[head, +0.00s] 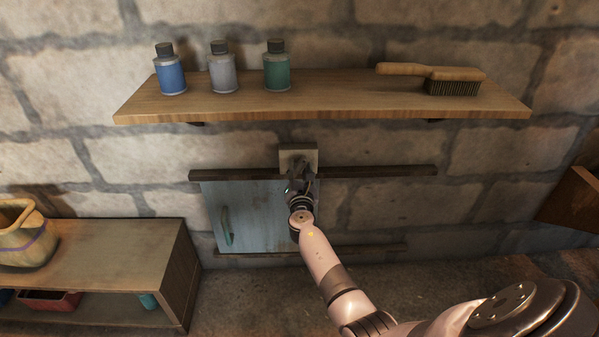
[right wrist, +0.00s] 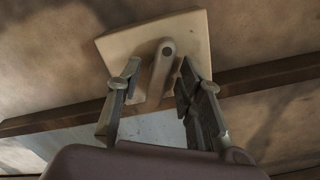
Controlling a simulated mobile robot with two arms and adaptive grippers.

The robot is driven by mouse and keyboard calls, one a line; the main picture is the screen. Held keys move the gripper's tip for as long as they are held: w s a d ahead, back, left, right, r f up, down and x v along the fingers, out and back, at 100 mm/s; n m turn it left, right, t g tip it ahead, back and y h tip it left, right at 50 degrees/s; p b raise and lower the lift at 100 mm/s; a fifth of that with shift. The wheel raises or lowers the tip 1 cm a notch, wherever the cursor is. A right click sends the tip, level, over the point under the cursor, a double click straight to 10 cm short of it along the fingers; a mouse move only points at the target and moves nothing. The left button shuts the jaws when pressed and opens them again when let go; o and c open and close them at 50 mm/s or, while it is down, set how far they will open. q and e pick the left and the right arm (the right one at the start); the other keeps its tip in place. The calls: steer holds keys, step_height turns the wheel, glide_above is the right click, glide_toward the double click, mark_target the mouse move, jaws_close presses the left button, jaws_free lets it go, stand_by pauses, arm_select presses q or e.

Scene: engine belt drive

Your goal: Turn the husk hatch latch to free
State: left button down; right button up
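The husk hatch latch is a short grey-brown lever (right wrist: 163,66) with a dark pivot, on a pale square plate (right wrist: 196,38). The plate (head: 298,152) also shows in the head view, on the stone wall above the upper rail. The lever hangs down from its pivot, slightly tilted in the right wrist view. The pale blue hatch panel (head: 250,218) is below, with a green handle (head: 226,226) at its left. My right gripper (head: 301,184) is at the plate. Its fingers (right wrist: 157,82) are open, one on each side of the lever, with visible gaps. My left gripper is out of view.
Dark wooden rails (head: 385,171) run above and below the hatch. A shelf (head: 340,104) overhead holds three bottles (head: 222,70) and a brush (head: 452,80). A low cabinet (head: 110,245) with a pot (head: 24,236) stands at the left.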

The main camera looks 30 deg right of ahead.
steer(key=shift+w+d, duration=0.2)
steer(key=shift+w, duration=0.05)
jaws_close()
stand_by(0.4)
